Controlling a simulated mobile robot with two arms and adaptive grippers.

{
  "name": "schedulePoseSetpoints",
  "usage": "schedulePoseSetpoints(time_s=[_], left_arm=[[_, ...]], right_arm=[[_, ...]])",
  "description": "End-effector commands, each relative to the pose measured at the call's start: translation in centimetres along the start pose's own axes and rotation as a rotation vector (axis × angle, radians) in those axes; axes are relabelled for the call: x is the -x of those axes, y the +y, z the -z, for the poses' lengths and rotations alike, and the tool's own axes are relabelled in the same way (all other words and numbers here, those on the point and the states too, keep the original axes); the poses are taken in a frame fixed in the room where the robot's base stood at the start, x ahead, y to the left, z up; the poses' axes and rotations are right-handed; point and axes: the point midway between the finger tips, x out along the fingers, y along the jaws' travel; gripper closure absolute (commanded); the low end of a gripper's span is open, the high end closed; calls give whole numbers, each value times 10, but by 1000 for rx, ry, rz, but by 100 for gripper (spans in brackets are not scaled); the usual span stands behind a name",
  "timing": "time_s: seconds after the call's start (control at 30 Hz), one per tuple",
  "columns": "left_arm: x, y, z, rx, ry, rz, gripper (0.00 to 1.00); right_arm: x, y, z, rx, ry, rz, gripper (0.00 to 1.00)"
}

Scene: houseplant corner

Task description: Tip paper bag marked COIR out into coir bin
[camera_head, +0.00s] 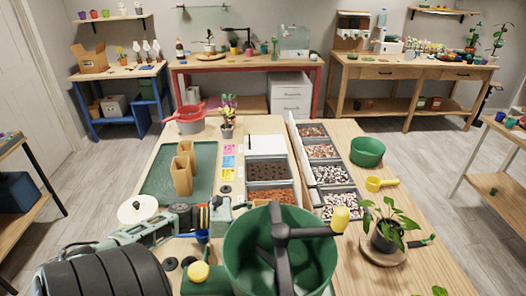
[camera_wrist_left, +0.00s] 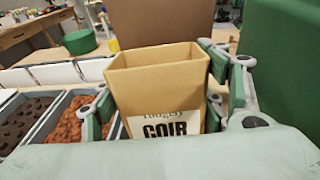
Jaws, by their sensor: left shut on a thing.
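The tan paper bag marked COIR (camera_wrist_left: 157,85) stands upright in the left wrist view, with its mouth open at the top. My left gripper (camera_wrist_left: 155,112) is shut on it, with a finger on each side. In the head view my left gripper (camera_head: 222,216) reaches in from the left beside the large green drum; the held bag is mostly hidden there. The bins hold dark chunks (camera_head: 269,184) and reddish-brown bits (camera_head: 273,197); they also show left of the bag in the wrist view. I cannot tell which is the coir bin. My right gripper is not in view.
The green drum (camera_head: 245,255) with a black crank stands close at the front. Tan paper bags (camera_head: 182,175) stand on a green tray (camera_head: 204,178). More bins (camera_head: 340,203), a yellow scoop (camera_head: 382,183), a green bowl (camera_head: 367,151) and a potted plant (camera_head: 386,233) are to the right.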

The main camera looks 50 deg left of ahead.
Motion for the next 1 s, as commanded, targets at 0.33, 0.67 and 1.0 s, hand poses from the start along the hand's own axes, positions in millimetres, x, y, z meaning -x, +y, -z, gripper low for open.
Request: schedulePoseSetpoints(time_s=[0.33, 0.67, 1.0], left_arm=[[5, 0, -4, -1, 133, 3, 71], [8, -1, -1, -8, 321, 9, 71], [9, 0, 14, -7, 529, 6, 71]], right_arm=[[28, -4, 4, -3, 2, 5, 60], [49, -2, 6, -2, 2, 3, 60], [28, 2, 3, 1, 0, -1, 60]])
